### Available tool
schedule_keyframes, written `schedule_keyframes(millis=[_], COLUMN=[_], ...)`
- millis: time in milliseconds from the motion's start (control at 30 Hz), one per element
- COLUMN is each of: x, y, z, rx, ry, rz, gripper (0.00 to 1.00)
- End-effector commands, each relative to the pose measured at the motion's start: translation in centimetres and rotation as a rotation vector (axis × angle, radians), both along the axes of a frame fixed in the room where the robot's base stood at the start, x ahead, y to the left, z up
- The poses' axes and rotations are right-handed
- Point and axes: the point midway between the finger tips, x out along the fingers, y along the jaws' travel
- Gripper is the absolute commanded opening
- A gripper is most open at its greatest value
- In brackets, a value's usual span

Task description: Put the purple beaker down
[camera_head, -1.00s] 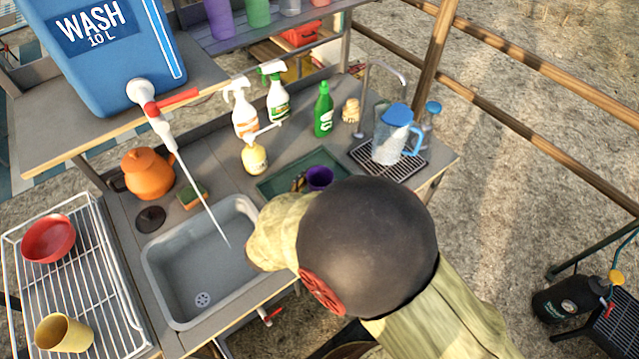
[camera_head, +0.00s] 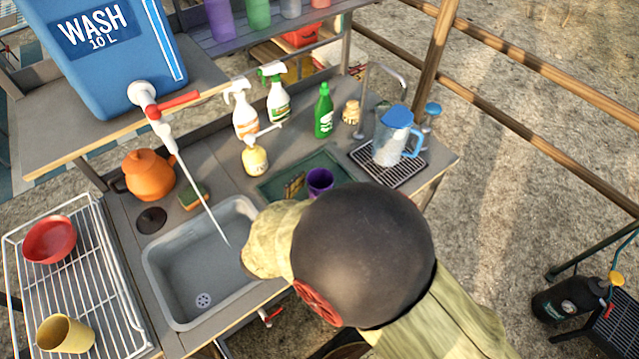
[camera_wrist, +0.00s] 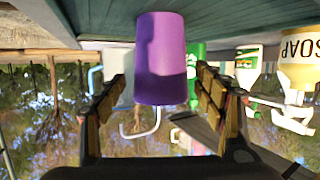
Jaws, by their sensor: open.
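My gripper (camera_wrist: 160,95) is open around the beaker, with a gap on each side. In the head view my own arm hides most of the gripper; a finger (camera_head: 295,186) shows left of the beaker.
A soap pump bottle (camera_head: 254,159), spray bottles (camera_head: 245,115) and a green bottle (camera_head: 323,112) stand behind the tray. A blue-lidded pitcher (camera_head: 392,140) stands on a drip rack to the right. The sink (camera_head: 200,265) is empty. A thin water stream falls into it.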

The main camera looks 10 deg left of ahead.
Motion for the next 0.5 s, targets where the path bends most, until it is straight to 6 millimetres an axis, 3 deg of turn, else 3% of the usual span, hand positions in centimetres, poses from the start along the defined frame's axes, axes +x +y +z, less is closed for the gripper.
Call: schedule_keyframes(millis=[300, 500], x=[-6.1, -8.7], y=[1.6, 2.2], z=[2.3, 3.0], rx=[-0.001, 0.001], ry=[-0.001, -0.001], rz=[0.005, 0.003], gripper=[0.7, 0.7])
